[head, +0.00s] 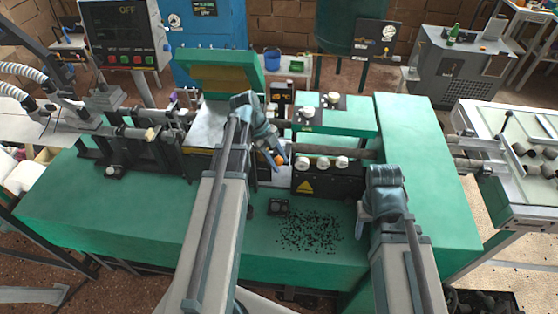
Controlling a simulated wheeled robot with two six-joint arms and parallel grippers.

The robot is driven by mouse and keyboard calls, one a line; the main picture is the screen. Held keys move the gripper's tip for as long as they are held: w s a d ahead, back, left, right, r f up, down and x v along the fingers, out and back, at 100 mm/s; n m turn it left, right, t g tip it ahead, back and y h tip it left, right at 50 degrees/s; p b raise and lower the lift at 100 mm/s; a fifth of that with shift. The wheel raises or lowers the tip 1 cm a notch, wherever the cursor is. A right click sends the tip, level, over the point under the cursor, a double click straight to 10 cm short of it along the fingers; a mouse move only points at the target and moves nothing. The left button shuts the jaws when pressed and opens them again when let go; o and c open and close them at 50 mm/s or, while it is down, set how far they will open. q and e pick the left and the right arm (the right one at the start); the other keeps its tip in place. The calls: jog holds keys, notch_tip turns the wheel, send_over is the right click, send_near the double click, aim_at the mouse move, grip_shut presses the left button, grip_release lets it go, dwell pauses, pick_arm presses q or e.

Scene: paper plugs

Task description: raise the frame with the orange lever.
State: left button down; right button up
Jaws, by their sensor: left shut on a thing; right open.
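The orange lever's round knob (280,159) shows near the middle of the green machine, at the tip of my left gripper (274,158). My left gripper is shut on the lever; the lever's shaft is mostly hidden by the gripper and arm. I cannot tell for sure which part is the frame. A green tilted panel (222,75) stands raised behind my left wrist, above a pale sheet (206,124). My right gripper (366,212) is open and empty over the right part of the green machine, away from the lever.
A black block with white knobs and a yellow warning sign (306,187) sits just right of the lever. Black bits (308,232) lie scattered on the green top (130,215). A control box (126,35) reading OFF stands at upper left. The machine's left front is clear.

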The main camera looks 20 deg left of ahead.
pick_arm(q)
jog(key=shift+c, duration=2.3)
grip_release()
jog(key=shift+a, duration=0.15)
jog(key=shift+a+r+p, duration=0.1)
jog(key=shift+r+p, duration=0.4)
jog(key=shift+p, duration=0.05)
jog(key=p+v, duration=1.1)
jog(key=v, duration=0.1)
jog(key=shift+a+r, duration=0.15)
jog(key=shift+r, duration=0.15)
